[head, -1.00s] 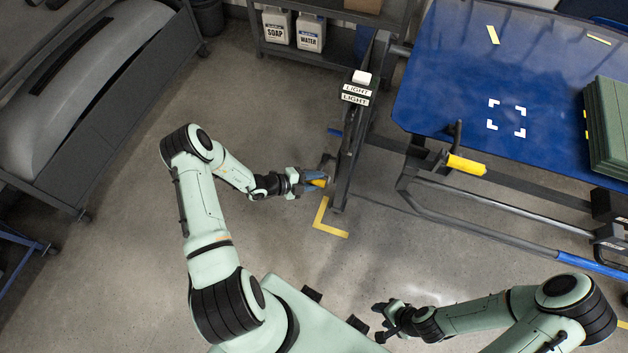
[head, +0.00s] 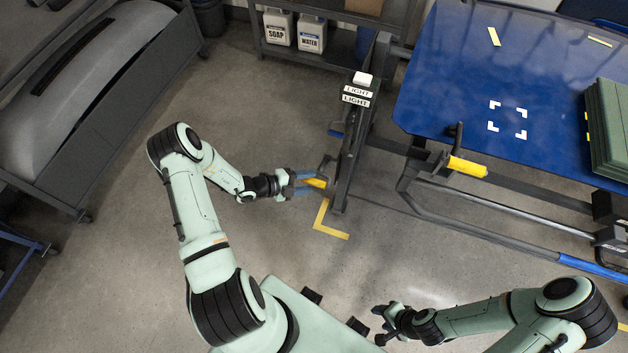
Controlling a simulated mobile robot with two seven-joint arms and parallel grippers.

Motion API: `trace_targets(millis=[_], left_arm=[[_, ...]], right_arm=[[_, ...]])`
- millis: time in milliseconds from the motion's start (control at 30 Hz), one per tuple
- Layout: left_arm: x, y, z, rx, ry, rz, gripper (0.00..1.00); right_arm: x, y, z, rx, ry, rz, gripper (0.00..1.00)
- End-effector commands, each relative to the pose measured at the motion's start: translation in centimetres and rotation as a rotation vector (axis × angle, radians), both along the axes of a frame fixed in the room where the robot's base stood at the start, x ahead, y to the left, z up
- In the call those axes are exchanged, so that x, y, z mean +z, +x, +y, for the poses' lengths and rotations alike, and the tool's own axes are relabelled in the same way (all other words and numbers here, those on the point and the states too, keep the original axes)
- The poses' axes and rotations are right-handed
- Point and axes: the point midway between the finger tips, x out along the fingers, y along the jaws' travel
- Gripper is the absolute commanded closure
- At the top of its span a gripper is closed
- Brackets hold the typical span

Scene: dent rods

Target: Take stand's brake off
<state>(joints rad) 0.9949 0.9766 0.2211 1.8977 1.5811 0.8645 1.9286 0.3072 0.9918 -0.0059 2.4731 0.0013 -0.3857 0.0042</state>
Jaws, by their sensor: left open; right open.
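The stand (head: 349,155) is a dark upright post with a white box on top and LIGHT labels below it. A yellow-tipped lever (head: 316,183) sticks out to the left near the stand's lower part; I take it for the brake. My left gripper (head: 309,184) is open, with its blue fingers at the yellow tip, one on either side. Whether they touch it cannot be told. My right gripper (head: 381,323) is open and empty above the floor at the bottom, far from the stand.
A blue table (head: 450,95) with a green stack (head: 609,130) stands at the right. Its frame has another yellow handle (head: 467,167). A shelf (head: 340,50) with soap and water jugs is behind. A yellow floor corner mark (head: 328,228) lies below the stand. The middle floor is clear.

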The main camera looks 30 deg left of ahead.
Motion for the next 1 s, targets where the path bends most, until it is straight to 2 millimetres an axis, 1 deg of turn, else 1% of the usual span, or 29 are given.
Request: trace_targets(millis=[33, 200, 300, 433, 633, 1000], left_arm=[[0.4, -1.0, 0.8, 0.003, 0.004, 0.002, 0.47], [2.0, -3.8, 3.0, 0.003, 0.004, -0.001, 0.47], [2.8, -5.1, 4.0, 0.003, 0.003, -0.001, 0.47], [3.5, -6.4, 4.9, 0.001, 0.002, -0.002, 0.47], [4.0, -7.1, 5.4, 0.000, 0.001, -0.003, 0.47], [3.9, -7.1, 5.3, 0.000, 0.001, -0.003, 0.47]], right_arm=[[-0.1, -0.1, 0.0, 0.000, 0.000, 0.001, 0.51], [-0.3, -0.2, 0.0, 0.000, 0.000, 0.002, 0.51], [-0.4, -0.3, 0.0, 0.000, 0.000, 0.003, 0.51], [-0.4, -0.3, 0.0, 0.000, 0.000, 0.003, 0.51], [-0.4, -0.3, 0.0, 0.000, 0.000, 0.003, 0.51], [-0.4, -0.3, 0.0, 0.000, 0.000, 0.003, 0.51]])
